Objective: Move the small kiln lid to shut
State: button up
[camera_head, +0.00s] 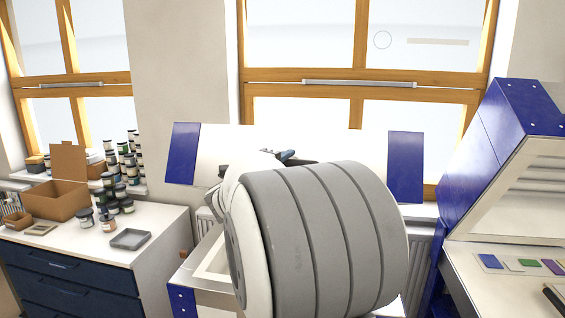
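The small kiln (196,279) stands in the middle, with a pale body and a blue corner low at the left. Its lid (345,147) is raised, a white panel with blue ends, standing up at the back of the kiln. My large grey and white arm link covers most of the kiln and the middle of the lid. A bit of what looks like my gripper (284,156), dark with some blue, shows just above the arm, in front of the lid. Its fingers are hidden, and I cannot tell whether it touches the lid.
A larger blue kiln (503,135) with a raised lid stands close at the right, with coloured glass pieces (528,264) on its pale surface. At the left, a drawer cabinet (75,278) bears jars, a cardboard box (55,199) and a grey tray (130,239). Windows and a radiator are behind.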

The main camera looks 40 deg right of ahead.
grip_shut()
dwell(0.4)
